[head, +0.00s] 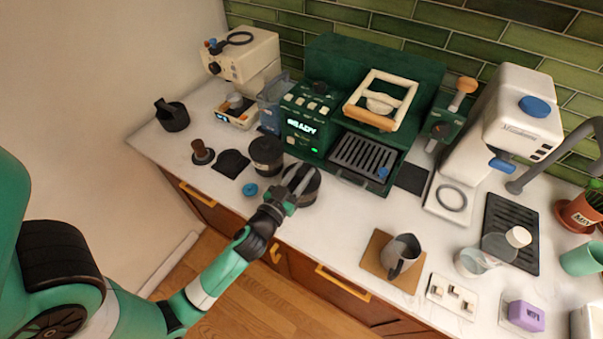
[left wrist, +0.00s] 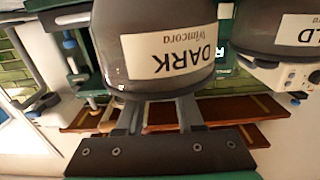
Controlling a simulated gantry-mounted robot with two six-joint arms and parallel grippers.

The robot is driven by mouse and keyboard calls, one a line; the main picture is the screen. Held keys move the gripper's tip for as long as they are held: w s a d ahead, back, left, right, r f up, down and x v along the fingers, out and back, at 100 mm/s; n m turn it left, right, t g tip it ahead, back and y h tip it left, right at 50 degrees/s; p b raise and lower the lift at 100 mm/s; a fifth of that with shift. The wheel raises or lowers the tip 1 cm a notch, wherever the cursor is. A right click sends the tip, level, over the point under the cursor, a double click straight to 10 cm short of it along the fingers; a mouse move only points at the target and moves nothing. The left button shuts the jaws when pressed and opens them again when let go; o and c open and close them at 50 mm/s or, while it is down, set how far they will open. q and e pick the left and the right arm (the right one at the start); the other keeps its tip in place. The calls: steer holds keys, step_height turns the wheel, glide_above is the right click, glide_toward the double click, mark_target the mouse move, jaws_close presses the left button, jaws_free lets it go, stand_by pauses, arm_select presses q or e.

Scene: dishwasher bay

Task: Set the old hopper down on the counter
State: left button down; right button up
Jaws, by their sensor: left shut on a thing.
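My left gripper (head: 290,190) is shut on a dark grey hopper (head: 304,184) at the front edge of the white counter (head: 335,228). In the left wrist view the held hopper (left wrist: 168,45) has a label reading "DARK", upside down, and both fingers (left wrist: 155,112) press against its side. A second dark hopper (head: 267,156) stands on the counter just left of it. In the left wrist view this one (left wrist: 280,32) shows part of a label ending in "LD". I cannot tell if the held hopper touches the counter. My right gripper is not in view.
A green machine (head: 318,118) with a lit display stands behind the hoppers. A blue cap (head: 250,189), black mat (head: 233,163) and brown-handled tamper (head: 202,152) lie to the left. A grey pitcher (head: 401,254) on a brown mat stands to the right. Counter between is clear.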

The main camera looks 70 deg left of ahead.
arm_select(q)
steer(key=c, duration=0.5)
jaws_free()
steer(key=shift+c, duration=0.2)
steer(key=shift+r, duration=0.1)
steer(key=b+v, duration=0.5)
steer(key=v, duration=0.7)
